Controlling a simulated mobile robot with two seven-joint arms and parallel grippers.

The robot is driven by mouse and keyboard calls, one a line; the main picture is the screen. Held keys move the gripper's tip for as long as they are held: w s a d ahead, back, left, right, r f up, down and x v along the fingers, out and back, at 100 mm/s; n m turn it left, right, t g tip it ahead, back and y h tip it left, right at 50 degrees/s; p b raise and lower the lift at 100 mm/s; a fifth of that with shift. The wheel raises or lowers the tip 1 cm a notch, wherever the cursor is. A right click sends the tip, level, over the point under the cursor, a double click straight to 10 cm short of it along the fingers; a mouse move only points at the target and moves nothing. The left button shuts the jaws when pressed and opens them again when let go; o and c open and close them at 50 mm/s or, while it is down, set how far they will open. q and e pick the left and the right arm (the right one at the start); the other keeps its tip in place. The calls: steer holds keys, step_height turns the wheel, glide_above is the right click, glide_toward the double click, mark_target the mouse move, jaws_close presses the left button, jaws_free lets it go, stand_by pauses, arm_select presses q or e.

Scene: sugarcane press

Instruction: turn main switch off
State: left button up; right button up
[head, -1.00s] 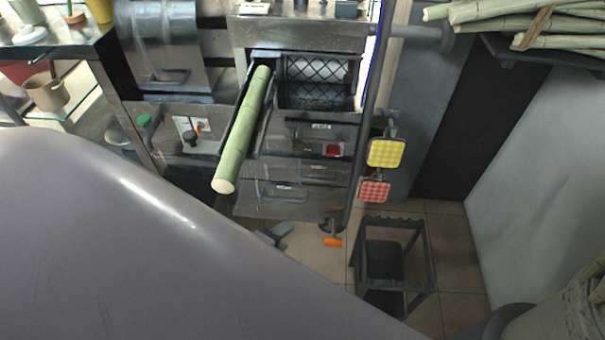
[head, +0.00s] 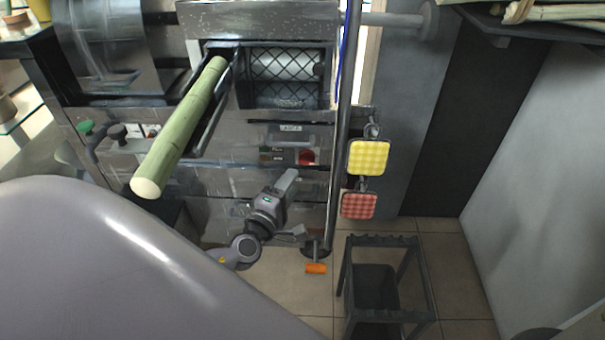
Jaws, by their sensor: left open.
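The press front carries a control panel with a small label and a red switch (head: 306,157) on its right side. Its exact position, on or off, is too small to tell. At the left of the press are a green knob (head: 85,127) and a dark knob (head: 118,132). I cannot tell for sure which of these is the main switch. My left gripper (head: 295,206) is open and empty, in front of the press, below the red switch and apart from it. My right gripper is not in view.
A green cane stalk (head: 178,135) sticks out of the press feed, above and left of my gripper. A vertical pole (head: 343,120) stands right of the panel, beside yellow (head: 369,157) and red (head: 359,205) pads. A dark stand (head: 380,242) is on the floor at right.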

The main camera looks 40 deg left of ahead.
mark_target(305, 164)
arm_select(q)
steer(key=shift+w+a+b, duration=0.2)
steer(key=shift+w+b, duration=0.05)
steer(key=shift+w, duration=0.95)
steer(key=shift+w+a+b, duration=0.15)
steer(key=shift+w+b, duration=0.1)
steer(key=shift+w, duration=0.9)
steer(key=shift+w+a+b, duration=0.2)
steer(key=shift+w+b, duration=0.05)
steer(key=shift+w, duration=0.95)
jaws_close()
